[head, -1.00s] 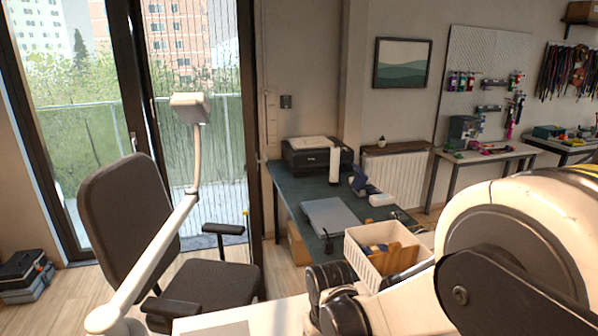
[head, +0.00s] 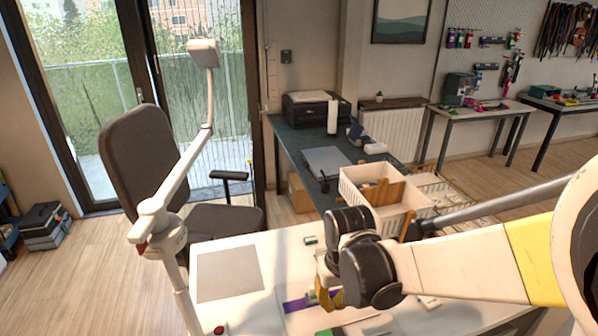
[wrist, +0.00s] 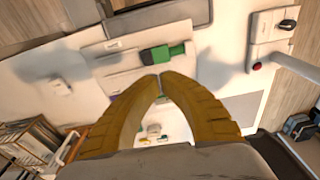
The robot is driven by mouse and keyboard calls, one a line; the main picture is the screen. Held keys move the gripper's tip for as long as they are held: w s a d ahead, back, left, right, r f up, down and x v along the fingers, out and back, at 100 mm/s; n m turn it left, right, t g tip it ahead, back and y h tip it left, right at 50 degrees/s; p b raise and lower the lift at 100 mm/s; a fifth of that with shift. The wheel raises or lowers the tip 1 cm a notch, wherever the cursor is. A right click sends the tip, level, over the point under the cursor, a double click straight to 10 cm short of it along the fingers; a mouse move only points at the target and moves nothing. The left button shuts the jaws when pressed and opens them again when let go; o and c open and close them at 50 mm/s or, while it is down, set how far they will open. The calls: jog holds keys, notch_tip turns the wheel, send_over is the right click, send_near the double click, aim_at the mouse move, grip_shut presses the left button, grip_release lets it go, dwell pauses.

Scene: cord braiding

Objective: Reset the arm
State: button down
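My arm reaches in from the right in the head view and ends at my gripper (head: 328,295), low in the picture over the white table (head: 225,310). In the wrist view my gripper (wrist: 158,76) has two yellow-brown fingers whose tips come together. I see nothing clearly held between them. A green and dark piece (wrist: 162,54) lies beyond the fingertips on the table. Much of the table behind the fingers and my wrist is hidden.
A purple strip (head: 296,304) lies beside my gripper on the table. A grey mat (head: 228,272) lies to the left, near a white lamp arm (head: 182,178). A white basket (head: 386,190) with items stands behind my wrist. An office chair (head: 140,160) stands beyond the table.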

jog(key=s+d+r+m+t+b, duration=0.2)
jog(key=s+d+r+t, duration=0.4)
jog(key=s+d+r, duration=0.4)
jog(key=shift+s+d+r+m+b, duration=0.15)
jog(key=shift+s+d+m+b, duration=0.15)
jog(key=shift+s+d+b, duration=0.2)
